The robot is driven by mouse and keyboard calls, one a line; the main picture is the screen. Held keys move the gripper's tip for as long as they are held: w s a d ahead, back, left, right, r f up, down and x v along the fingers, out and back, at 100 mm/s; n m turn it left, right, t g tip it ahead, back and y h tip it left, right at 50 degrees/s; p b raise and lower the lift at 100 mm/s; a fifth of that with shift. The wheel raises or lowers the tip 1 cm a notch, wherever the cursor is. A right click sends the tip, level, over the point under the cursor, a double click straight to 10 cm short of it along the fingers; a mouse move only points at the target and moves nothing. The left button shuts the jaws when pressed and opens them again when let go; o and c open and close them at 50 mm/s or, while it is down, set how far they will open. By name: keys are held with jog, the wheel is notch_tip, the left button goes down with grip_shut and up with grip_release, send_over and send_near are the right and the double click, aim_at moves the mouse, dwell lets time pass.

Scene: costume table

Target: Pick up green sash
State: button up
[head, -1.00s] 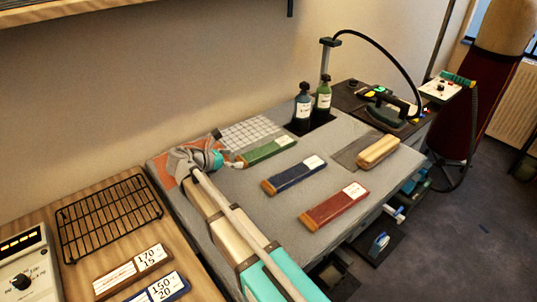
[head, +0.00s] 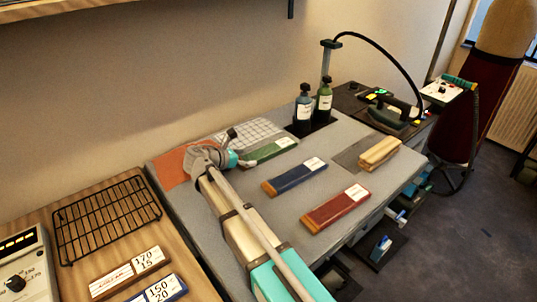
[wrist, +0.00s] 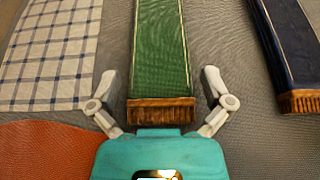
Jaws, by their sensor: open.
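The green sash (head: 271,148) lies folded flat on the grey table, with a white label at its far end. In the wrist view the green sash (wrist: 161,50) runs away from me, its orange-brown fringed end nearest. My gripper (wrist: 158,88) is open, with one finger on each side of the sash near that fringed end. Neither finger visibly touches the sash. In the head view my gripper (head: 236,156) is at the sash's left end and hides part of it. How high the fingers are above the table I cannot tell.
A blue sash (head: 294,176) and a red sash (head: 336,207) lie to the right. A checked cloth (head: 247,137) and an orange patch (head: 173,170) are to the left. Two dark bottles (head: 314,106) and an iron (head: 398,117) stand behind. A wire rack (head: 107,217) is on the wooden table.

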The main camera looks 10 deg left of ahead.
aim_at(267, 152)
jog(key=shift+b+x, duration=0.35)
jog(key=shift+x, duration=0.85)
jog(key=c, duration=0.9)
